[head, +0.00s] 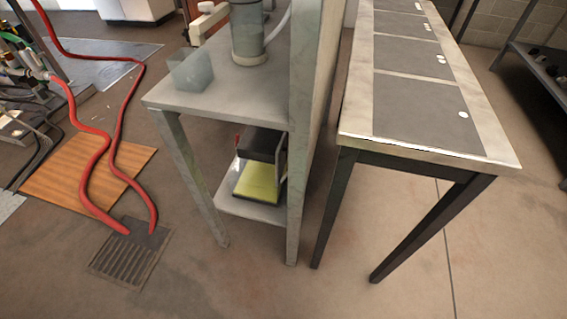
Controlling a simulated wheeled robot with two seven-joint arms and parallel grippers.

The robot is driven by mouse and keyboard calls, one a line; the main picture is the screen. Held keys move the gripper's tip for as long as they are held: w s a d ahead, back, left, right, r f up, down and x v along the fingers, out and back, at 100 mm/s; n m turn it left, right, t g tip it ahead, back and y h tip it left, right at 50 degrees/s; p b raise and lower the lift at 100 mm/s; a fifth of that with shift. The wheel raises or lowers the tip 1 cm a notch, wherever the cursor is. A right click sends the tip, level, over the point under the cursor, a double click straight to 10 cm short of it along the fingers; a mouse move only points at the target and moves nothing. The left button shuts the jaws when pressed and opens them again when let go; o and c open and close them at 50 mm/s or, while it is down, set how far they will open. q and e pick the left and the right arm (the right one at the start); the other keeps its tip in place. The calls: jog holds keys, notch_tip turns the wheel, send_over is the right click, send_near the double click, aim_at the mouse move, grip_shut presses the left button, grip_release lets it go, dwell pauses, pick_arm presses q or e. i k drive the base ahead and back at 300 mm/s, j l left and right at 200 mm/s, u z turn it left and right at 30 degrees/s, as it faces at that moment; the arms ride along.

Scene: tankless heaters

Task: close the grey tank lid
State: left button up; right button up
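I cannot make out a grey tank lid in the head view. A clear cylindrical vessel (248,38) with a grey base stands at the back of a small grey table (222,92), cut off by the top edge. A translucent bluish open cup (192,71) stands near that table's left edge. Neither of my grippers is in view.
A long table (420,145) with dark panels stands on the right, past a tall grey upright panel (318,90). Red hoses (100,140) run across a wooden board (62,178) to a floor grate (130,255) on the left. The front floor is clear.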

aim_at(281, 152)
jog(key=i+j, duration=0.1)
jog(key=j, duration=0.25)
jog(key=i+j, duration=0.15)
jog(key=j, duration=0.2)
jog(key=i+j, duration=0.1)
jog(key=j, duration=0.25)
jog(key=i+j, duration=0.15)
jog(key=j, duration=0.15)
jog(key=z, duration=0.05)
